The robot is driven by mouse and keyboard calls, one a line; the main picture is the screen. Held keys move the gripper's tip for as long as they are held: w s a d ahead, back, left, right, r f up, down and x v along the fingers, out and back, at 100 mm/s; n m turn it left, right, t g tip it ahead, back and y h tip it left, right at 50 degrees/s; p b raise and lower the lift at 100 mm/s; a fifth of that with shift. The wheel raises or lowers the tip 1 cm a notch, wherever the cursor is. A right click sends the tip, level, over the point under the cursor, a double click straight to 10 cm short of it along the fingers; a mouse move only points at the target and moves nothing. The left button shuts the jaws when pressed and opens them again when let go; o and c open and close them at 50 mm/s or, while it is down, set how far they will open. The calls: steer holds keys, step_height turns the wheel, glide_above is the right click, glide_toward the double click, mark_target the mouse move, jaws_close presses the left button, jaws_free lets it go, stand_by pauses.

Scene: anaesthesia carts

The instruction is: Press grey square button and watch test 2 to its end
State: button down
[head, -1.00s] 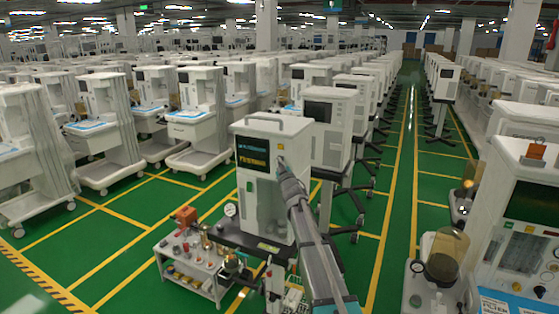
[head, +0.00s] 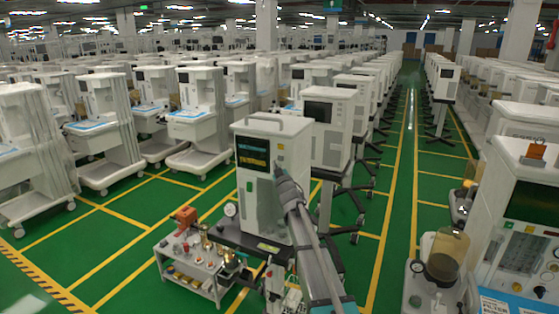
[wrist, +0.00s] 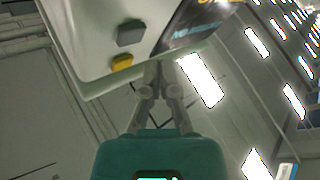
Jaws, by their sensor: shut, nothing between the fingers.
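The white machine (head: 273,210) with a dark screen (head: 253,154) stands in the middle of the head view. Cyan and yellow text glows on the screen, too small to read. In the wrist view its front shows a grey square button (wrist: 131,33), a yellow button (wrist: 122,62) beside it and part of the screen (wrist: 200,24). My gripper (wrist: 153,68) is shut and empty. Its tips appear apart from the grey button, at the edge of the front panel in the wrist view. In the head view my gripper (head: 279,172) is in front of the machine's front, right of the screen.
A small grey bench (head: 190,268) with brass and red fittings stands left of the machine. Rows of white carts (head: 203,120) fill the left and back. Another machine (head: 520,230) stands at the right. The green aisle (head: 400,190) between yellow lines is clear.

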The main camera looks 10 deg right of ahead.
steer(key=s+a, duration=0.2)
steer(key=s, duration=0.1)
steer(key=shift+a, duration=0.1)
stand_by(0.8)
steer(key=s+d+f+m+g+h+b, duration=0.1)
steer(key=s+d+f+m+g+h, duration=0.15)
steer(key=s+f+g, duration=0.45)
steer(key=s+d+f+m+g+h, duration=0.1)
steer(key=s+f+m+g+h, duration=0.2)
steer(key=s+f, duration=0.75)
steer(key=s+a+f+g+y, duration=0.1)
steer(key=s+f+g, duration=0.2)
steer(key=s, duration=0.5)
steer(key=s+a+f+m+g+y, duration=0.1)
steer(key=s+g, duration=0.3)
steer(key=s, duration=0.5)
steer(key=s+f+g+y+b, duration=0.1)
steer(key=s+f+g, duration=0.3)
steer(key=s, duration=0.5)
steer(key=shift+a+f, duration=0.35)
steer(key=shift+a, duration=0.05)
steer(key=shift+m, duration=0.25)
stand_by(1.6)
